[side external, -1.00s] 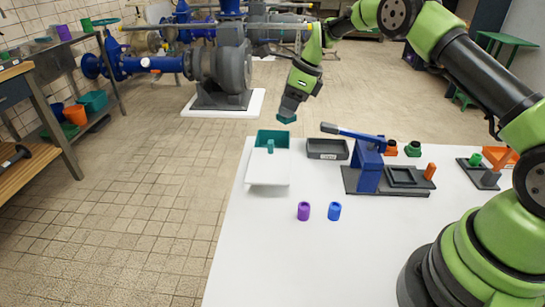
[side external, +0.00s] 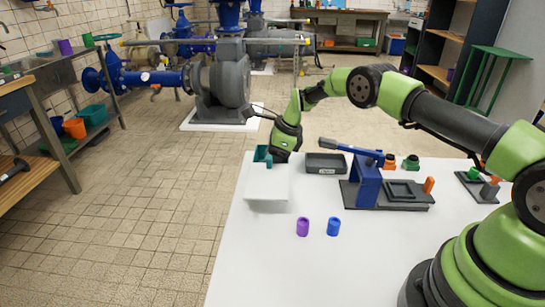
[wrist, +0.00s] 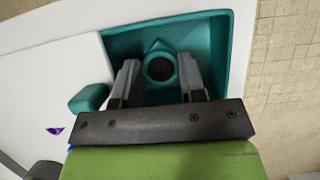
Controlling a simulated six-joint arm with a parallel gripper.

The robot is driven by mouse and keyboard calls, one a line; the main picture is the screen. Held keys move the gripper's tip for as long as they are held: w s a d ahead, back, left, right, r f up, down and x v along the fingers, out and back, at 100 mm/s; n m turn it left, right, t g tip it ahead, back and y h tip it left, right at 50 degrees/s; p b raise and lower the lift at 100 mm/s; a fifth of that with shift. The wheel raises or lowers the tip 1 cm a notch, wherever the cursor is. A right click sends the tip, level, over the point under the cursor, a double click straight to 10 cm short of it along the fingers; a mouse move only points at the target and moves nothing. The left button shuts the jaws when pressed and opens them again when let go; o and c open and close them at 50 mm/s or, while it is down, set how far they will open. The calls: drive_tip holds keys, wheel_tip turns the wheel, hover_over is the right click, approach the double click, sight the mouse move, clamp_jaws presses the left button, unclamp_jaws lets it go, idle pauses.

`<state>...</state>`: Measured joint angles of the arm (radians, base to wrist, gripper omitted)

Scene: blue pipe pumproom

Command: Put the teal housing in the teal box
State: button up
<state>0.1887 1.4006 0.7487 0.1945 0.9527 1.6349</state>
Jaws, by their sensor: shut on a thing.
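The teal box (side external: 259,154) stands at the far left corner of the white table, and its white lid (side external: 267,184) is slid toward the front, leaving the rear part uncovered. The wrist view shows the opening of the box (wrist: 221,50), the lid (wrist: 50,75) and its teal knob (wrist: 89,98). My gripper (wrist: 160,68) is shut on the teal housing (wrist: 158,46), which has a dark round hole. The housing is within the outline of the opening; its height above the floor cannot be told. In the side view my gripper (side external: 276,158) hides most of it.
A dark grey tray (side external: 325,164) is right of the box. A blue lever press (side external: 368,180) on a dark base stands further right. The front of the table is clear.

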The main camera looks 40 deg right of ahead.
drive_tip(key=shift+f, duration=0.1)
drive_tip(key=o, duration=0.8)
